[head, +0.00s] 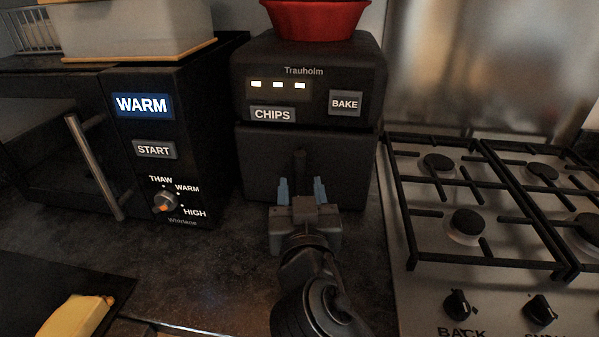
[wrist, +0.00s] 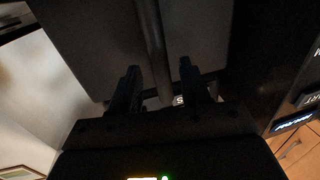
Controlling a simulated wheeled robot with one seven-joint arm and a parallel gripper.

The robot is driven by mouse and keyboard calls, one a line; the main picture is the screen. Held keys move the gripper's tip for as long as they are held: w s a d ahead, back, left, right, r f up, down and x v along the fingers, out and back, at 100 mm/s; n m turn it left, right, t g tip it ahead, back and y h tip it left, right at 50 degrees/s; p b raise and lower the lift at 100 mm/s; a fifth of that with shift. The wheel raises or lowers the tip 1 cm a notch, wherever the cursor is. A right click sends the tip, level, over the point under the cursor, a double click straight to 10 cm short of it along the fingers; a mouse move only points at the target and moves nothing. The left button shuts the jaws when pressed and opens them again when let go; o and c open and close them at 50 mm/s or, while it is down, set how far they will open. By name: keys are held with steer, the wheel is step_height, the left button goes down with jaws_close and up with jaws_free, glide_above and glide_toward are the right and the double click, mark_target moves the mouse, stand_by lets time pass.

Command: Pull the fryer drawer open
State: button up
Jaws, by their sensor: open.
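The black fryer (head: 309,55) stands on the dark counter with its display and CHIPS and BAKE buttons on the upper front. Its drawer (head: 255,160) is the lower front part and looks closed. A dark upright handle (head: 299,163) stands out from the middle of the drawer front. My gripper (head: 301,188) is open in front of the drawer, its two bluish fingers on either side of the handle's lower part. In the wrist view the handle (wrist: 151,40) runs down between the two open fingers (wrist: 160,85). I cannot tell whether either finger touches it.
A black microwave (head: 155,130) with a metal handle stands left of the fryer. A gas stove (head: 470,200) is close on the right. A red bowl (head: 315,17) sits on the fryer. A yellow item (head: 75,315) lies at the lower left.

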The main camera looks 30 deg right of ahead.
mark_target(300, 184)
steer(key=shift+p+x, duration=0.35)
steer(key=shift+x, duration=1.4)
jaws_close()
